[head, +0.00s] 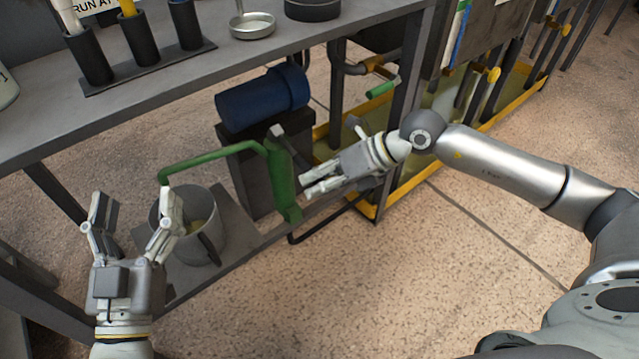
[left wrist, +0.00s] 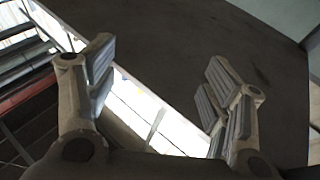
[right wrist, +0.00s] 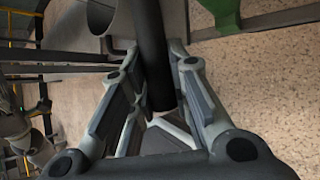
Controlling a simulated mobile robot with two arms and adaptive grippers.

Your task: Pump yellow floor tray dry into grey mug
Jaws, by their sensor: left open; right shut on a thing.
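The grey mug (head: 216,217) stands upright on the low grey shelf, with yellowish liquid showing inside. The green pump (head: 281,178) stands to its right, its spout pipe (head: 205,155) reaching over the mug. The yellow floor tray (head: 366,209) lies on the floor under the rack, with murky liquid in it. My left gripper (head: 137,208) is open and empty, close to the mug's left side. My right gripper (head: 316,184) is beside the pump, shut on the dark pump handle, a dark bar between its fingers in the right wrist view (right wrist: 152,55).
A blue motor (head: 255,103) sits on a dark block behind the pump. A black hose (head: 325,222) runs from the pump base towards the tray. The bench top (head: 150,125) overhangs the shelf and holds dark tubes (head: 91,57) and a shallow metal pan (head: 252,26). The floor in front is clear.

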